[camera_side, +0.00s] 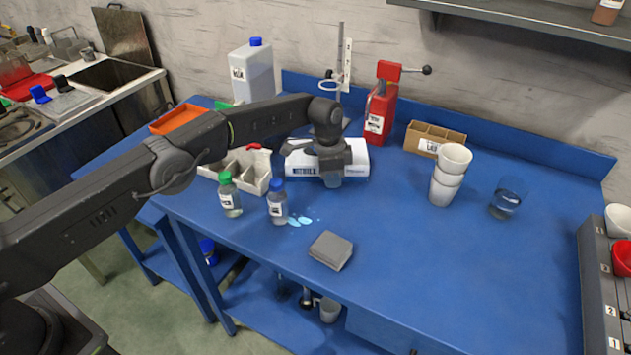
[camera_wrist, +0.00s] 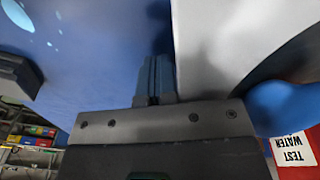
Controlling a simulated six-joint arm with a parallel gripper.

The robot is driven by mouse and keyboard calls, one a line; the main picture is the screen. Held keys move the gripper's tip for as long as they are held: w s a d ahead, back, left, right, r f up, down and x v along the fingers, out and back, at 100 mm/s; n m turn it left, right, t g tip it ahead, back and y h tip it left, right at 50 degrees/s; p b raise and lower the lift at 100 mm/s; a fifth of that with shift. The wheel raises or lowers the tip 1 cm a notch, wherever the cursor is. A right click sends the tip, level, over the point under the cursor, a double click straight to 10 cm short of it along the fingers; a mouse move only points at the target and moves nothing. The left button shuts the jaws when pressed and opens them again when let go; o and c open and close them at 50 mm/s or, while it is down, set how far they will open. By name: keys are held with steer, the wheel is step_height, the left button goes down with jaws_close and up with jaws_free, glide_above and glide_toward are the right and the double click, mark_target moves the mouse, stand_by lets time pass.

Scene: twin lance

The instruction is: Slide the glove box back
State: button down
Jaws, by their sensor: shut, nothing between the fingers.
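The glove box is a white box (camera_side: 354,158) with a blue-marked label, lying on the blue bench (camera_side: 420,250) behind my gripper. My gripper (camera_side: 331,182) points down at the box's front side, and my wrist hides the box's middle. In the wrist view the shut, empty fingers (camera_wrist: 155,78) are beside a large white surface, likely the box (camera_wrist: 215,45). I cannot tell whether they touch it.
Stacked cups (camera_side: 449,175) are further right. Two small bottles (camera_side: 229,197) (camera_side: 277,204), a spill (camera_side: 300,221) and a grey block (camera_side: 331,250) are in front.

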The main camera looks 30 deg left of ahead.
steer(key=shift+w, duration=0.1)
steer(key=shift+w+t, duration=0.4)
steer(key=shift+s, duration=0.35)
step_height(320, 180, up, 9)
stand_by(1.2)
steer(key=shift+r, duration=0.1)
steer(key=s+a+r+n+t, duration=0.1)
steer(key=s+a+r+n, duration=0.1)
steer(key=s+a+r, duration=0.35)
steer(key=s+a+r+n, duration=0.2)
steer(key=s+r, duration=0.1)
steer(key=r, duration=0.5)
steer(key=s+a+r+n+t, duration=0.1)
steer(key=s+a+r+n, duration=0.15)
steer(key=s+r, duration=0.35)
steer(key=s+a+r+n+t, duration=0.25)
steer(key=s+a, duration=0.25)
steer(key=s, duration=0.7)
steer(key=s+a+f+n, duration=0.1)
steer(key=s+f, duration=0.2)
steer(key=s, duration=0.4)
steer(key=s+a+f+n+y, duration=0.1)
steer(key=s+a+f+n, duration=0.1)
steer(key=s, duration=0.5)
steer(key=shift+f, duration=0.9)
